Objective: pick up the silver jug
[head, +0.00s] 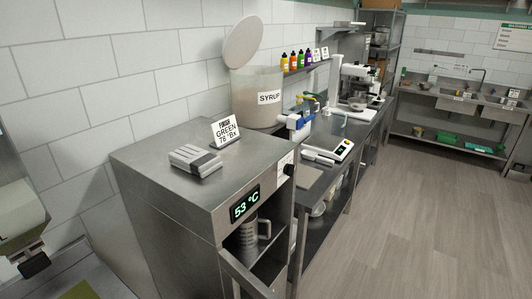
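The cabinet's frame and a slanting steel panel (243,273) in front hide part of the bay, and the jug's lower part is hard to make out. Neither of my grippers can be made out in the head view.
On the cabinet top are a grey block (195,161) and a label card (224,130). Behind stands a SYRUP tub (258,88) with its lid raised. A bench with a scale (331,149) runs along the wall. The floor (400,220) at right is clear.

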